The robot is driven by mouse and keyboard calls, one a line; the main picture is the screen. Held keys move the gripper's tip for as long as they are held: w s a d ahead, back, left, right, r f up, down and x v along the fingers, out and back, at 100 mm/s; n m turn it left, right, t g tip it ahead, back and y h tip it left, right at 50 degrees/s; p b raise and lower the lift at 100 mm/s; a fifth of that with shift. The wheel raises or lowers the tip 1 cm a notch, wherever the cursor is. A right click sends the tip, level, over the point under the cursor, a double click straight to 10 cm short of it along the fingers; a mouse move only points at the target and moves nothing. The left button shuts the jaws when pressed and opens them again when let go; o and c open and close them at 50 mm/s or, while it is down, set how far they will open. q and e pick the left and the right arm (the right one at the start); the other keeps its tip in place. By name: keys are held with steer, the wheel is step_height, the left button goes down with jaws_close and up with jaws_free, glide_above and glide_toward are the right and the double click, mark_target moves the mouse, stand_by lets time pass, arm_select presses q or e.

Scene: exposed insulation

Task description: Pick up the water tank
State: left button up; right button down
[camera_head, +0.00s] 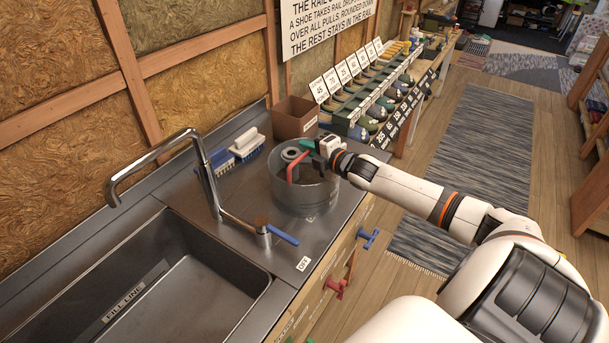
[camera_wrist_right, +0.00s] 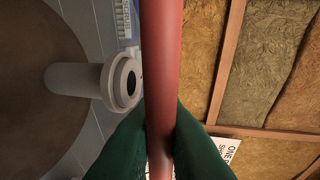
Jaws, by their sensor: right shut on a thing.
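The water tank (camera_head: 306,197) appears to be the round grey metal vessel on the counter right of the sink. A red bar handle (camera_head: 292,168) rises above it, and a grey ring-ended tube (camera_head: 291,154) shows at its far side. My right gripper (camera_head: 307,148) reaches over the tank from the right, its green fingers shut on the red handle. In the right wrist view the red handle (camera_wrist_right: 162,60) passes between the green fingers, with the grey tube (camera_wrist_right: 75,80) beside it. Whether the tank is lifted I cannot tell. My left gripper is not in view.
A tall faucet (camera_head: 205,175) with a blue lever (camera_head: 283,237) stands left of the tank by the sink (camera_head: 165,290). Brushes (camera_head: 245,145) and a brown box (camera_head: 296,117) sit behind. A rack of shoes (camera_head: 370,95) stands beyond. Open floor lies right.

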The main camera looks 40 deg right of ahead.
steer(key=shift+f, duration=0.3)
